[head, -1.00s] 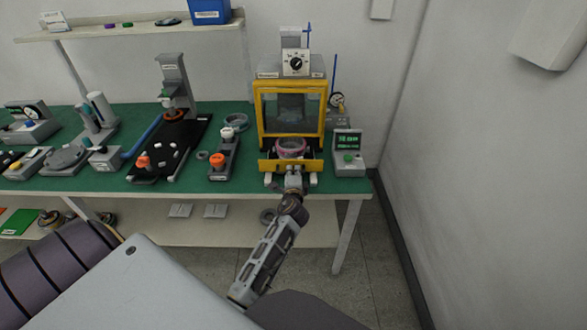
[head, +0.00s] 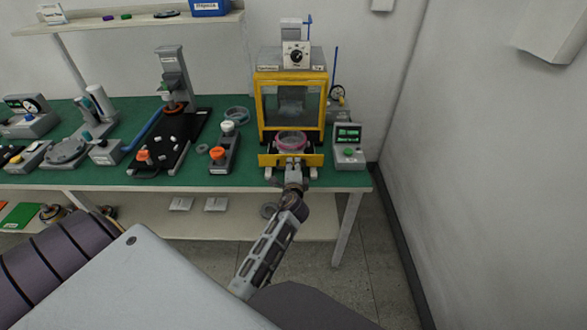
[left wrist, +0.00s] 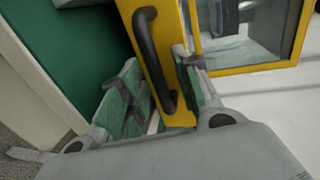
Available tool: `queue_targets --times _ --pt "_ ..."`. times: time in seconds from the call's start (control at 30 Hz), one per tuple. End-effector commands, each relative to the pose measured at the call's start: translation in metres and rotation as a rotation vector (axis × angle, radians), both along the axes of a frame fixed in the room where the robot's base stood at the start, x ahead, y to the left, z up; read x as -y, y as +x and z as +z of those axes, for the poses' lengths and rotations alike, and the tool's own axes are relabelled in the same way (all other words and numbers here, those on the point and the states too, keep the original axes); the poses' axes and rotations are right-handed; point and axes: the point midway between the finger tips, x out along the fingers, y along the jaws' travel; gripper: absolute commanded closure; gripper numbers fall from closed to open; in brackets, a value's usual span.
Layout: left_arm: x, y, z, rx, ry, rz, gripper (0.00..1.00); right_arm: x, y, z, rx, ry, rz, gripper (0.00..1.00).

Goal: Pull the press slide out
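The press (head: 262,105) is a yellow-framed box with a clear window, at the right end of the green bench. Its slide has a yellow front plate (head: 313,160) below the window, and a pink-rimmed ring (head: 291,141) sits just behind the plate. In the left wrist view, a black bar handle (left wrist: 149,50) stands on the yellow plate (left wrist: 186,112). My left gripper (head: 292,163) is at the plate. In the wrist view its fingers (left wrist: 160,85) are apart, on either side of the handle's lower part, with gaps visible. My right gripper is not in view.
A grey box with a green display (head: 348,146) stands close right of the press. A grey fixture with an orange knob (head: 224,152) stands to the left. The wall is at the right. The floor in front of the bench is free around my left arm.

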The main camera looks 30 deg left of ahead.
Motion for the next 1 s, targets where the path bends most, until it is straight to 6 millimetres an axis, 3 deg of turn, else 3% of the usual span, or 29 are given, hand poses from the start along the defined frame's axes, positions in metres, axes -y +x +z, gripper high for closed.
queue_targets --times 0.37,1.0 --pt "0.007 -0.011 0.002 0.000 0.000 -0.001 0.68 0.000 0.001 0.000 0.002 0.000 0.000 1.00" --pt "0.035 -0.057 0.014 -0.001 0.000 0.000 0.68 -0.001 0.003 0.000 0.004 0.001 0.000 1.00"
